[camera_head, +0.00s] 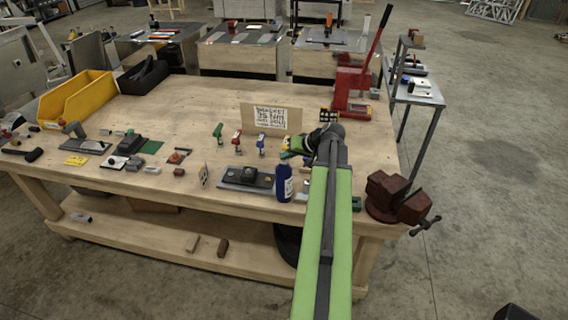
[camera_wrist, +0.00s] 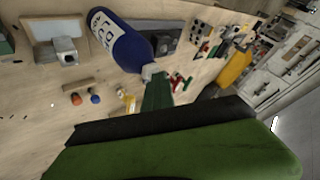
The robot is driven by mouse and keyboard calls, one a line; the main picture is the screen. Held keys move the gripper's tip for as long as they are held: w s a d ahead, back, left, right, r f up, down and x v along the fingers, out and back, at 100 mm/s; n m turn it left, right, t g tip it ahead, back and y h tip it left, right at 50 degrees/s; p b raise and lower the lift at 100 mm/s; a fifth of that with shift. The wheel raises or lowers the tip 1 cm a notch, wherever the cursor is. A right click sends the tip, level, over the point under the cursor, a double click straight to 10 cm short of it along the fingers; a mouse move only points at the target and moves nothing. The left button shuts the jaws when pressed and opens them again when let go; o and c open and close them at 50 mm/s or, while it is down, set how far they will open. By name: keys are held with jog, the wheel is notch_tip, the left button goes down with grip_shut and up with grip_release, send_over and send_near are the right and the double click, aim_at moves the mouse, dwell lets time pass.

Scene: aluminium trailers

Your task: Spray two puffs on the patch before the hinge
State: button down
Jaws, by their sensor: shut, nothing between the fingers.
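A blue bottle with a white label (camera_head: 284,184) stands near the table's front edge. In the wrist view the blue bottle (camera_wrist: 122,44) looks tilted, with a pale nozzle end (camera_wrist: 149,71). A grey plate (camera_head: 228,184) with a dark raised piece (camera_head: 249,175), perhaps the hinge, lies left of the bottle. The plate is partly hidden behind the bottle in the wrist view (camera_wrist: 170,30). I cannot make out the patch. My gripper (camera_head: 296,146) is shut and empty, above the table behind the bottle. Its green tip (camera_wrist: 158,92) appears close to the nozzle in the wrist view; touching cannot be told.
Small coloured tools, including a green one (camera_head: 218,131) and a red one (camera_head: 237,138), stand before a cardboard sign (camera_head: 270,118). A red press (camera_head: 352,90) and a vise (camera_head: 388,196) are at the right.

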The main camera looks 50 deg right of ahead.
aim_at(286, 161)
jog(key=shift+r+p, duration=0.35)
jog(key=shift+p, duration=0.15)
notch_tip(286, 161, up, 6)
jog(key=p, duration=0.6)
jog(key=shift+r, duration=0.2)
jog(key=shift+f, duration=0.15)
dwell(0.3)
